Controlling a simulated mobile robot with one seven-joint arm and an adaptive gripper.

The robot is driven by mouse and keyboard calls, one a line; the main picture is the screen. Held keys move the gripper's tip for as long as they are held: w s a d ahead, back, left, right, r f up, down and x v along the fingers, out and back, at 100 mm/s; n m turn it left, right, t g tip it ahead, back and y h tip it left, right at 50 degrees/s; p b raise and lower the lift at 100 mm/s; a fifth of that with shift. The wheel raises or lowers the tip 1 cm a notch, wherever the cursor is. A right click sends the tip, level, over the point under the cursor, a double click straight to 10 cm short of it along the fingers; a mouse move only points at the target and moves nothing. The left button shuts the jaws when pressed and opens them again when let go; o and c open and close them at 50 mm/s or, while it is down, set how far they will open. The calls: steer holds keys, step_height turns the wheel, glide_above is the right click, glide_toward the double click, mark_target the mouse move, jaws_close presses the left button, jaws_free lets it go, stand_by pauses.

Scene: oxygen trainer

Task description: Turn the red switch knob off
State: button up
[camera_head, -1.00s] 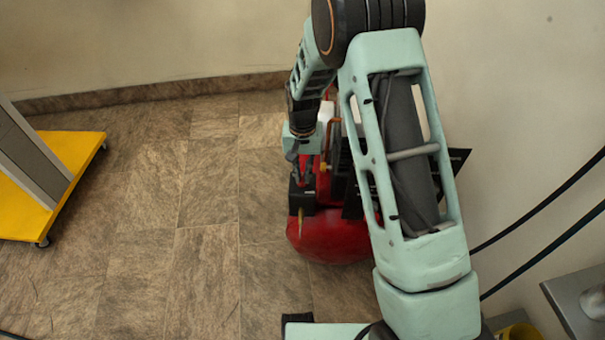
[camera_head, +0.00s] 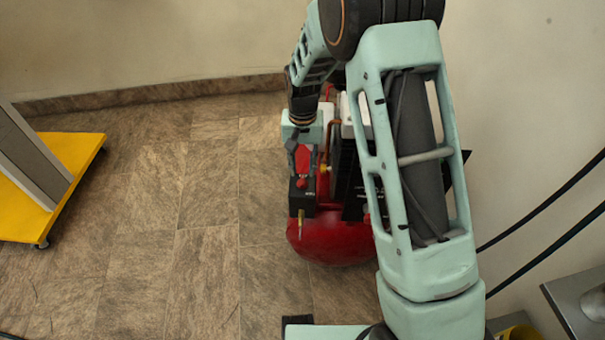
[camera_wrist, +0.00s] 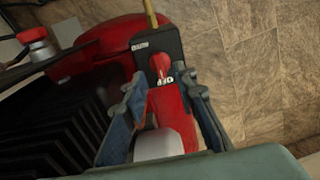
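The red switch knob (camera_wrist: 160,66) sits on the face of a small black box (camera_wrist: 146,46). White lettering that looks like "OFF" lies beside the knob. In the head view the black box (camera_head: 301,208) stands on the red tank, with a small red part of the knob (camera_head: 301,183) at its top. My gripper (camera_wrist: 163,79) is open, its fingers apart on either side, with tips near the knob. A red part with a grey round end (camera_wrist: 158,146) lies between the fingers in the wrist view. Whether a finger touches the knob cannot be told. My gripper (camera_head: 303,165) also shows in the head view.
The red compressor tank (camera_head: 332,240) lies under the box, with dark finned parts (camera_wrist: 45,135) beside it. A yellow wheeled platform (camera_head: 75,155) stands at the left. Cables hang by the right wall. The tiled floor (camera_head: 205,200) left of the tank is clear.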

mark_target(303, 180)
step_height(303, 180, up, 8)
stand_by(0.6)
